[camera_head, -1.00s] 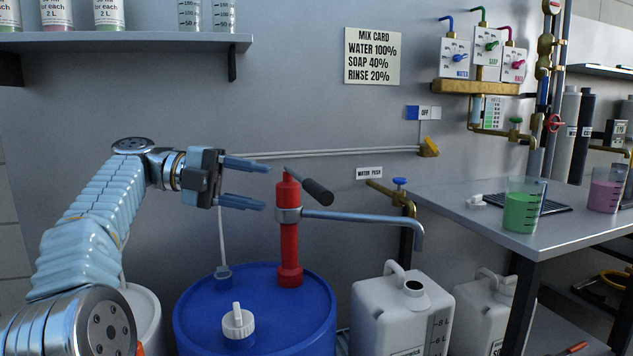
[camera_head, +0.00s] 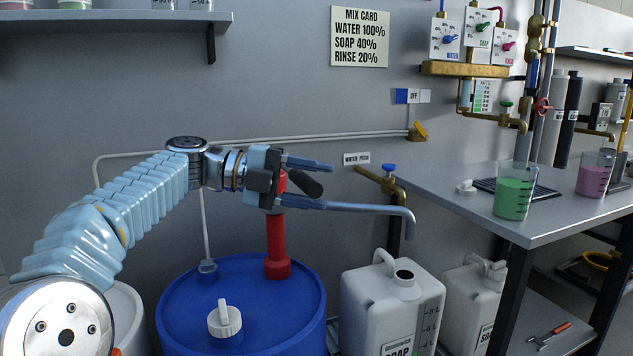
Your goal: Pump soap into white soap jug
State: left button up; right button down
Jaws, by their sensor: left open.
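A red hand pump (camera_head: 277,238) stands upright on the blue drum (camera_head: 185,313). Its grey spout (camera_head: 375,208) reaches right and bends down at its end. Its dark handle (camera_head: 308,185) shows between my left gripper's fingers. My left gripper (camera_head: 325,185) is open at the pump's head, one finger above the handle and one below it; I cannot tell whether they touch it. The gripper hides the top of the pump. The white soap jug (camera_head: 385,305), labelled SOAP, stands right of the drum with its mouth uncapped, below the spout's end. My right gripper is not in view.
A second white jug (camera_head: 470,305) stands right of the soap jug. A grey table (camera_head: 455,195) with a green beaker (camera_head: 514,195) and a pink beaker (camera_head: 594,175) is at the right. A brass water tap (camera_head: 385,180) sticks out above the jugs.

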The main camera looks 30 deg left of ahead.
pick_arm(q)
jog(key=shift+w+d+f, duration=0.1)
jog(key=shift+w+d, duration=0.05)
jog(key=shift+d, duration=0.2)
grip_shut()
